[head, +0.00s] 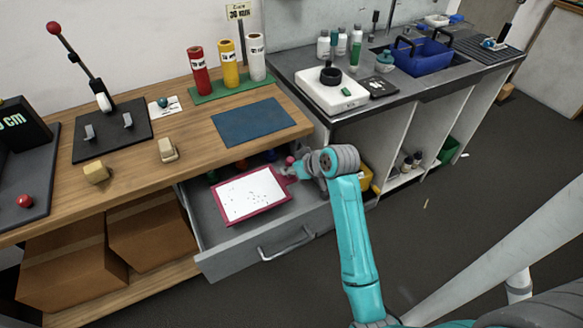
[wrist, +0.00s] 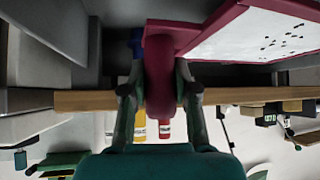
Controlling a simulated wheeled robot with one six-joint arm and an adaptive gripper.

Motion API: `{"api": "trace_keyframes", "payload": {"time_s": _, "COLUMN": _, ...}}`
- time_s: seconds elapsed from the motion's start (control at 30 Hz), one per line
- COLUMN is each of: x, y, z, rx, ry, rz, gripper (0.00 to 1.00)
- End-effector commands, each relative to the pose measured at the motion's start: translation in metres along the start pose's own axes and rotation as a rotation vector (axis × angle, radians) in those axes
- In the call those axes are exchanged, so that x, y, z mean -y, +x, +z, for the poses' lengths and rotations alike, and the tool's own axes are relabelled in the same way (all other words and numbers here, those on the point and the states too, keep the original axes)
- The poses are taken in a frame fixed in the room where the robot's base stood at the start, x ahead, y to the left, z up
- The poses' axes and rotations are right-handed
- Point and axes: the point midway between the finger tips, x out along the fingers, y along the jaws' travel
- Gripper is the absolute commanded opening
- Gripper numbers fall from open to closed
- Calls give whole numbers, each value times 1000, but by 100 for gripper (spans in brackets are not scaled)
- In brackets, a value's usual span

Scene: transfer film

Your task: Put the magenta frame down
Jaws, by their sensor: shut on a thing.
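The magenta frame (head: 258,211) has a white panel with small dark specks. In the head view it is over the open grey drawer, and I cannot tell whether it touches the drawer floor. My gripper (head: 291,174) is at the frame's right end. In the wrist view my gripper (wrist: 160,95) is shut on the frame's magenta handle (wrist: 160,60), with one finger on each side. The white panel extends to the upper right there. The drawer (head: 225,257) is pulled out below the wooden bench, and small coloured items lie partly hidden at its back.
The wooden bench (head: 210,125) lies above and behind the drawer, with a blue mat (head: 253,121) near its right end. The drawer's front wall and handle (head: 287,245) face the open floor. A grey counter (head: 340,110) with a white scale stands to the right.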

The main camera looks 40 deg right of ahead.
Motion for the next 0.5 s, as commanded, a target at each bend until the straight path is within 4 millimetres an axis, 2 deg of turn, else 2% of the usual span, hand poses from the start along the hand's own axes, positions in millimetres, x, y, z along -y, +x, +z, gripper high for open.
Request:
{"api": "trace_keyframes", "payload": {"time_s": 0.03, "x": 2, "y": 8, "z": 15, "rx": 27, "ry": 12, "rz": -10, "gripper": 0}}
{"api": "trace_keyframes", "payload": {"time_s": 0.07, "x": 2, "y": 8, "z": 15, "rx": 28, "ry": 12, "rz": -10, "gripper": 0}}
{"api": "trace_keyframes", "payload": {"time_s": 0.1, "x": 2, "y": 8, "z": 16, "rx": 30, "ry": 12, "rz": -10, "gripper": 34}}
{"api": "trace_keyframes", "payload": {"time_s": 0.2, "x": 2, "y": 8, "z": 16, "rx": 30, "ry": 12, "rz": -10, "gripper": 54}}
{"api": "trace_keyframes", "payload": {"time_s": 0.5, "x": 2, "y": 8, "z": 16, "rx": 31, "ry": 13, "rz": -10, "gripper": 54}}
